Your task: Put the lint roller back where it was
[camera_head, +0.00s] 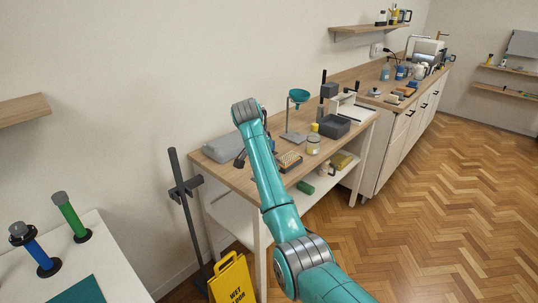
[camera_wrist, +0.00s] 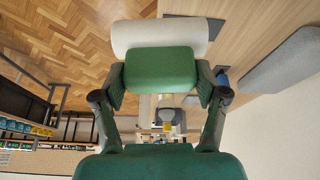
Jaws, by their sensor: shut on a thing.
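The lint roller shows in the wrist view as a white roll (camera_wrist: 160,35) with a green part (camera_wrist: 160,69) below it. My gripper (camera_wrist: 160,82) is shut on the green part, with one dark finger on each side. The roller is held over or near a wooden surface; I cannot tell whether it touches. In the head view my arm reaches over the near end of the wooden workbench (camera_head: 240,178). My gripper and the lint roller are mostly hidden behind the arm there.
A grey case (camera_head: 222,148) lies at the bench's left end. A brush-like block (camera_head: 289,161), a yellowish jar (camera_head: 313,145), a stand with a green funnel (camera_head: 299,97) and a dark box (camera_head: 334,126) stand farther right. A dark post (camera_head: 184,200) rises left of the bench.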

